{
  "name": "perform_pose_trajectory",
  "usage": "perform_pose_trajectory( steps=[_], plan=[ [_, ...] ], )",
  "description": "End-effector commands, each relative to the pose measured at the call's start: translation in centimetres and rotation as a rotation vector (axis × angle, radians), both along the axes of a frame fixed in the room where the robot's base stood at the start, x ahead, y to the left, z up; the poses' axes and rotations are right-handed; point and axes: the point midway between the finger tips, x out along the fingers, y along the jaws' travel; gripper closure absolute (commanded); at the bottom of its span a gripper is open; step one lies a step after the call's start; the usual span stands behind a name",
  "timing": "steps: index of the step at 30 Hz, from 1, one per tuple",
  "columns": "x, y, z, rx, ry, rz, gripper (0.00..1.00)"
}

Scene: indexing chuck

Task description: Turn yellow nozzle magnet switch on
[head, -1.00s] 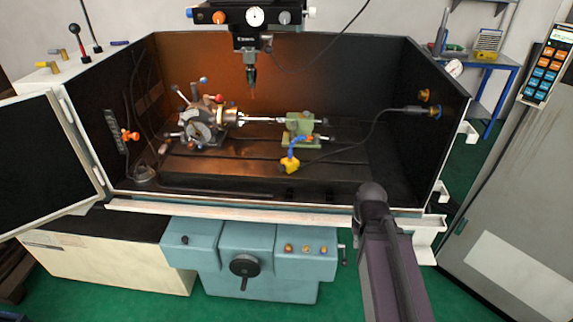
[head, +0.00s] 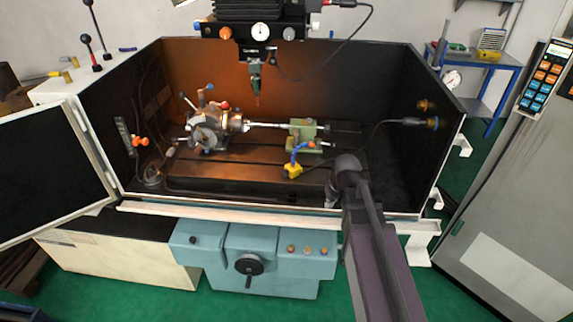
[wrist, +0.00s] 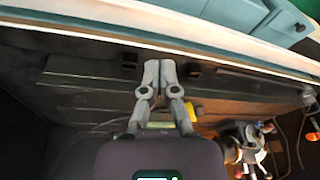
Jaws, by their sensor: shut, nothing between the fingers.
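The yellow nozzle magnet (head: 292,170) sits on the machine bed in front of the green tailstock (head: 303,137), with a blue and orange nozzle hose (head: 298,152) rising from it. Its switch is too small to make out. In the wrist view a piece of the yellow magnet (wrist: 194,112) shows just right of my gripper's linkage, partly hidden. My gripper (wrist: 158,66) is shut and empty, pointing over the dark bed. In the head view my gripper (head: 332,197) is partly hidden below my wrist, to the right of the magnet and apart from it.
The indexing chuck (head: 207,130) stands left on the bed (head: 245,168), with a shaft reaching to the tailstock. The spindle head (head: 255,55) hangs above. A black cable (head: 375,132) runs to the right wall. The white front ledge (head: 270,216) borders the enclosure; the front bed is mostly clear.

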Motion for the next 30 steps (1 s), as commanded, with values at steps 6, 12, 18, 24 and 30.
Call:
perform_pose_trajectory(
  steps=[6,12,18,24,30],
  plan=[
    [6.0,5.4,6.1,0.045,-0.136,0.172,1.00],
    [9.0,8.9,9.0,0.068,-0.226,0.273,1.00],
    [10.1,10.4,9.9,0.077,-0.265,0.313,1.00],
    [10.1,10.4,9.9,0.077,-0.268,0.316,1.00],
    [10.1,10.4,9.8,0.078,-0.268,0.315,1.00]
  ],
)
